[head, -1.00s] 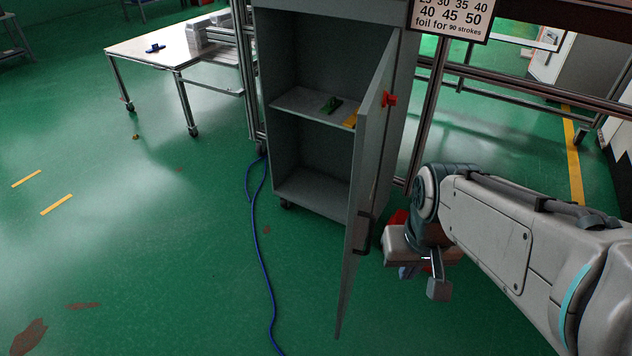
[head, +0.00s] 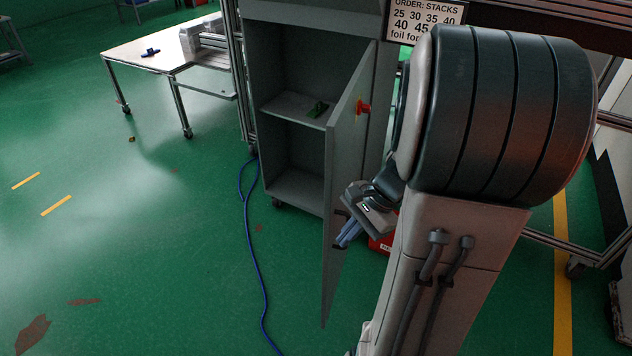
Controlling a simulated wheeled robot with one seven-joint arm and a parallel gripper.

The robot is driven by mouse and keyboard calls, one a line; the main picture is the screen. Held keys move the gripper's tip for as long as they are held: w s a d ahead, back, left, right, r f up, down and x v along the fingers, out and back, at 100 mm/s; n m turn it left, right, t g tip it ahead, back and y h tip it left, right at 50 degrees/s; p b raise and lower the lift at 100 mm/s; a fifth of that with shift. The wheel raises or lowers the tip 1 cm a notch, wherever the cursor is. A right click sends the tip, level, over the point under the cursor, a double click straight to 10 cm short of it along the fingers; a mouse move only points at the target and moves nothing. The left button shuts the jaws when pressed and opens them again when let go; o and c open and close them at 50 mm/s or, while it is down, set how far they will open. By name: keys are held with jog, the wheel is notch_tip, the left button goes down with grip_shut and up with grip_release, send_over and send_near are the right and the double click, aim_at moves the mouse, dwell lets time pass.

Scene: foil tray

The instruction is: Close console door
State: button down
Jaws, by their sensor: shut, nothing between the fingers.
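The grey console cabinet (head: 286,190) stands in the middle of the head view. Its door (head: 342,150) is swung open toward me, with its free edge nearest me. A dark handle (head: 340,214) is on the door's right-hand face, and a red knob (head: 363,107) sits higher up on that face. My gripper (head: 346,236) is shut at the right side of the door, close beside the dark handle. Whether it touches the door or handle I cannot tell. My arm covers the area to the right of the door.
A green object (head: 318,109) lies on the cabinet's shelf. A blue cable (head: 262,270) runs along the floor at left. A red box (head: 381,246) stands behind my gripper. A table (head: 150,52) is at back left. The left floor is mostly clear.

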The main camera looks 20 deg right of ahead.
jog(key=w+d+f+m+t+y+p, duration=0.1)
jog(key=d+m+t+p, duration=0.25)
jog(key=d+m, duration=0.75)
jog(key=b, duration=0.2)
send_near(332, 231)
notch_tip(332, 231, down, 4)
jog(key=s, duration=0.1)
jog(key=a, duration=0.1)
jog(key=w, duration=0.1)
jog(key=w+a+t, duration=0.1)
jog(key=shift+a+f, duration=0.25)
jog(key=shift+a, duration=0.1)
jog(key=shift+w+a, duration=0.3)
jog(key=shift+a, duration=0.05)
jog(key=shift+w, duration=0.1)
